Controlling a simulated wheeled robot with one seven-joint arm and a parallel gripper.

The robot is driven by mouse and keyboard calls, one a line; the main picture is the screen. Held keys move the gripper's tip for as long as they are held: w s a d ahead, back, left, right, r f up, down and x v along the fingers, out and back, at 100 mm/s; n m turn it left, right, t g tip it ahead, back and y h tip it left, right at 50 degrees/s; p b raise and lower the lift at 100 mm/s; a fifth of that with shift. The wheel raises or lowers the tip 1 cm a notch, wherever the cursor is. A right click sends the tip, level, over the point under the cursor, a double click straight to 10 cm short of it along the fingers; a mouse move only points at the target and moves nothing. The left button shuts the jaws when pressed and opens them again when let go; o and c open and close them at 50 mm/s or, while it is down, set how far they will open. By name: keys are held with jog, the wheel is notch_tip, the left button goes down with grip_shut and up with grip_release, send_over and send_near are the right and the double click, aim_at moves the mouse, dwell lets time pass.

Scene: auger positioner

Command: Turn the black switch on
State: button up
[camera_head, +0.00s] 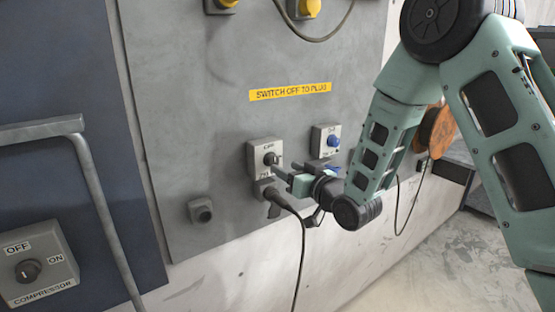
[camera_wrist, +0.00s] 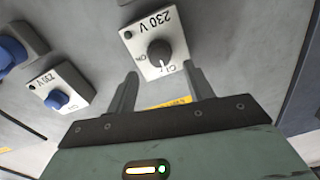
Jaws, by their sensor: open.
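The black switch (camera_head: 270,158) is a round knob on a light grey box on the upright grey panel, with OFF printed above it in the head view. In the wrist view the black switch (camera_wrist: 160,53) sits on a box marked 230 V, and its white mark points toward the OFF lettering. My gripper (camera_head: 277,175) is close to the panel at the lower right of the switch. In the wrist view my gripper (camera_wrist: 162,90) is open, with its fingers apart and the knob beyond the gap between them. Nothing is between the fingers, and I cannot tell whether they touch the box.
A blue switch (camera_head: 333,140) on a similar box is to the right. A socket with a black plug and cable (camera_head: 279,200) is below the black switch. A COMPRESSOR switch box (camera_head: 40,265) and a grey pipe handle (camera_head: 95,185) are at left.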

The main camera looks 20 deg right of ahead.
aim_at(275, 162)
jog(key=shift+p+x, duration=0.75)
jog(key=shift+x, duration=1.85)
jog(key=c, duration=1)
